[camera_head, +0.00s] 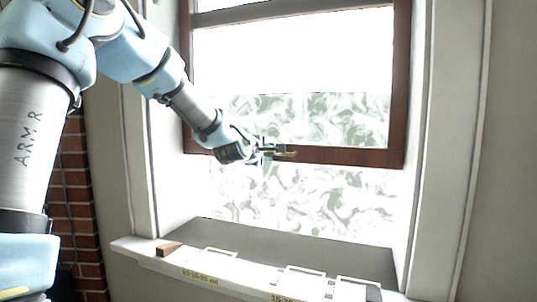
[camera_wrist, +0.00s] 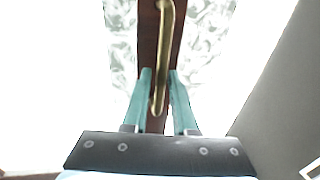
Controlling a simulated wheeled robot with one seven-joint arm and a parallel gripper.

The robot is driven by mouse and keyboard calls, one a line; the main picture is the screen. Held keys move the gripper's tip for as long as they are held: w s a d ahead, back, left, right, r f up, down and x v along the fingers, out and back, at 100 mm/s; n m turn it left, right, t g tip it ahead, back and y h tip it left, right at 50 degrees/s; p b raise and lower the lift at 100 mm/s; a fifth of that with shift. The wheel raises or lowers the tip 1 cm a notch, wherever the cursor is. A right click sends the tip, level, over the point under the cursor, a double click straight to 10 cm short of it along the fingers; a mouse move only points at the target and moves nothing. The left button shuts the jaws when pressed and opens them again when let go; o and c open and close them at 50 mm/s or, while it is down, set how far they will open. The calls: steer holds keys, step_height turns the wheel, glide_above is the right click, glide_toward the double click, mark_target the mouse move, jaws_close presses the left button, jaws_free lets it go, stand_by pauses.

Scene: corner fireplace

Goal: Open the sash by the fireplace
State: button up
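The sash (camera_head: 345,156) is a dark brown wooden frame. Its bottom rail stands well above the sill, with a wide gap below it. A brass handle (camera_wrist: 168,40) is fixed on the rail (camera_wrist: 148,40); a small part of the handle (camera_head: 291,153) also shows in the head view. My gripper (camera_head: 270,151) is at the left half of the rail, close to the handle. In the wrist view, my gripper's two teal fingers (camera_wrist: 160,72) stand apart, one on each side of the handle's near end, with visible space between them.
White window jambs (camera_head: 437,130) stand at both sides. A red brick wall (camera_head: 75,200) is at the left. The space between rail and sill is clear.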

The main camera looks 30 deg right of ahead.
steer(key=v, duration=1)
steer(key=s+a+f+m+g+y, duration=0.25)
steer(key=a+f+y, duration=0.25)
steer(key=a+f, duration=0.7)
steer(key=s+a+f+m+g+y, duration=0.25)
steer(key=a+f+m+y, duration=0.4)
steer(key=a, duration=0.95)
steer(key=s+a+f+g+p, duration=0.1)
steer(key=s+a+f+g, duration=0.35)
steer(key=s+a, duration=0.45)
step_height(320, 180, up, 14)
steer(key=p, duration=1.4)
steer(key=shift+w+d+m, duration=0.2)
steer(key=shift+w+m, duration=0.05)
steer(key=shift+m, duration=0.15)
steer(key=shift+d+f+t, duration=0.1)
steer(key=shift+t, duration=0.15)
